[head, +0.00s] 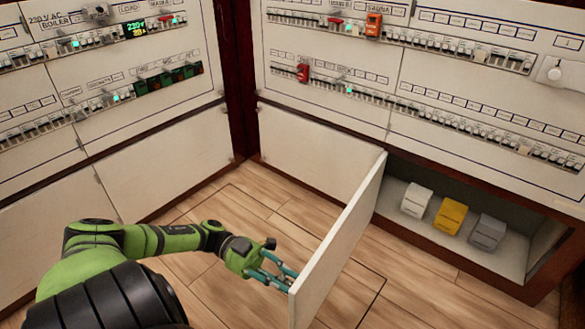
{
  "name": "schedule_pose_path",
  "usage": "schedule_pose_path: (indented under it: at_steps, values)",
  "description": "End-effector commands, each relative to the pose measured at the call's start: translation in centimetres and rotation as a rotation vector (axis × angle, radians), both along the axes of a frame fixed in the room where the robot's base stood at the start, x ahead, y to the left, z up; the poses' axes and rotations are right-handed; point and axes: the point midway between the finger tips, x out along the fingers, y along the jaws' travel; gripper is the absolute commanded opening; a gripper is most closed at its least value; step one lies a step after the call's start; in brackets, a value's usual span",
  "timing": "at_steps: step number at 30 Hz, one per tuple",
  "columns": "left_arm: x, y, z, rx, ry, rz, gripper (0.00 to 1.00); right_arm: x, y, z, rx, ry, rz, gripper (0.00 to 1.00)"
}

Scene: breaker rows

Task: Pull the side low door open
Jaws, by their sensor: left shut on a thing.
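The side low door (338,245) is a white panel below the right-hand breaker wall. It stands swung well out from the wall, and the low compartment (452,212) behind it is open. My left gripper (284,276), on its green arm, is at the left face of the door, close to its free edge. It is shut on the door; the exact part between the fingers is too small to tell. My right gripper is not in view.
White, yellow and grey boxes (453,216) stand inside the compartment. Breaker rows (455,55) cover the walls above. Closed low panels (165,160) line the left wall. The wooden floor (440,295) right of the door is clear.

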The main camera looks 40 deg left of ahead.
Motion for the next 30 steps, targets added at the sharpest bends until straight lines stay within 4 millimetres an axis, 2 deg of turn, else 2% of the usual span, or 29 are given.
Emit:
schedule_pose_path:
  at_steps: [15, 16, 18, 30]
  values:
    - [-0.25, 0.44, 0.18, -0.008, -0.002, -0.030, 0.00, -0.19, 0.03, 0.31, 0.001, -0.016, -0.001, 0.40]
    - [-0.24, 0.44, 0.18, -0.008, -0.002, -0.030, 0.29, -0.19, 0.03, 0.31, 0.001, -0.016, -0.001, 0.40]
    - [-0.21, 0.43, 0.18, -0.007, -0.002, -0.030, 0.50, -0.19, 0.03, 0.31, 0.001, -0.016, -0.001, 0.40]
    - [-0.11, 1.01, 0.09, -0.003, -0.002, -0.022, 0.50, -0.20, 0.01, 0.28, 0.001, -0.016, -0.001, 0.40]
